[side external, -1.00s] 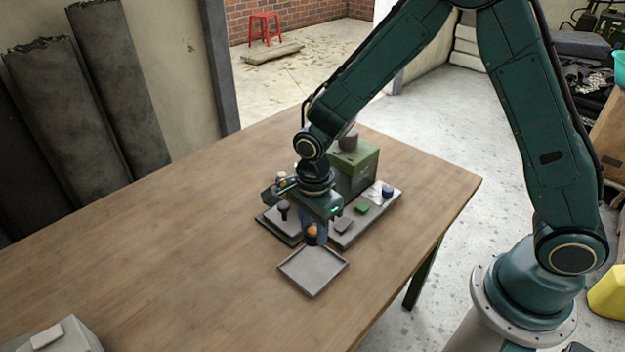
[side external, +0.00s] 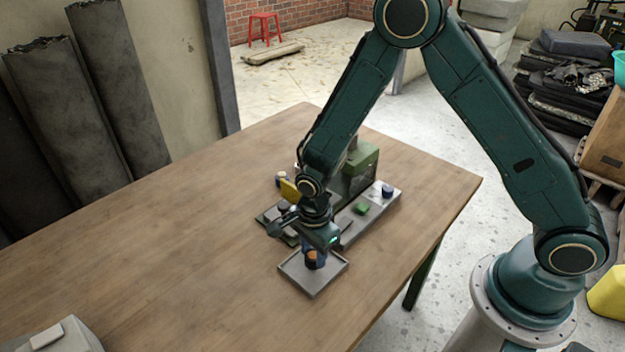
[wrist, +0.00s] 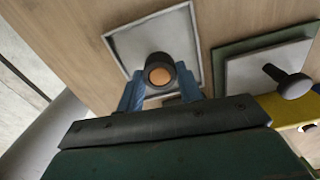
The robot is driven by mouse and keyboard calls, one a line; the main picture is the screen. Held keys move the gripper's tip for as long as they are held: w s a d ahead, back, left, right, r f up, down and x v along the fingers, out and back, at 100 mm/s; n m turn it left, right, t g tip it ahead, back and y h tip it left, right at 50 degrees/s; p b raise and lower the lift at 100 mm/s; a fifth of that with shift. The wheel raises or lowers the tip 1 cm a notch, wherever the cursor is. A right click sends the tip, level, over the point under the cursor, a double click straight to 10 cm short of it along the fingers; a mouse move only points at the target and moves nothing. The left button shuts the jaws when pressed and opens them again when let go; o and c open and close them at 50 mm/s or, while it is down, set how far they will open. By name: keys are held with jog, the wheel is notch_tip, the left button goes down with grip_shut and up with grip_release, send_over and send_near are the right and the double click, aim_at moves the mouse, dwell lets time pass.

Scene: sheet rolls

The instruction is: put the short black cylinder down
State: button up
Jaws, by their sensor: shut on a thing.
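The short black cylinder (wrist: 159,70) has an orange-brown round top and sits between the blue fingers of my gripper (wrist: 160,88) in the wrist view. In the side view my gripper (side external: 315,256) is shut on it, over the shallow grey square tray (side external: 315,286). In the wrist view the tray (wrist: 193,24) lies beneath and around the cylinder. Whether the cylinder's base touches the tray floor is hidden.
Behind the tray stand a green-edged board with a dark knob (wrist: 288,82) and a grey plate (side external: 383,205) carrying a green block (side external: 361,208) and a dark blue round piece (side external: 387,190). A green box (side external: 363,160) stands behind.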

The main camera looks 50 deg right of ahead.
aim_at(314, 254)
jog(key=shift+f, duration=0.55)
jog(key=shift+f, duration=0.15)
jog(key=o, duration=1.1)
jog(key=shift+o, duration=0.2)
jog(key=shift+r, duration=0.2)
notch_tip(314, 254, up, 12)
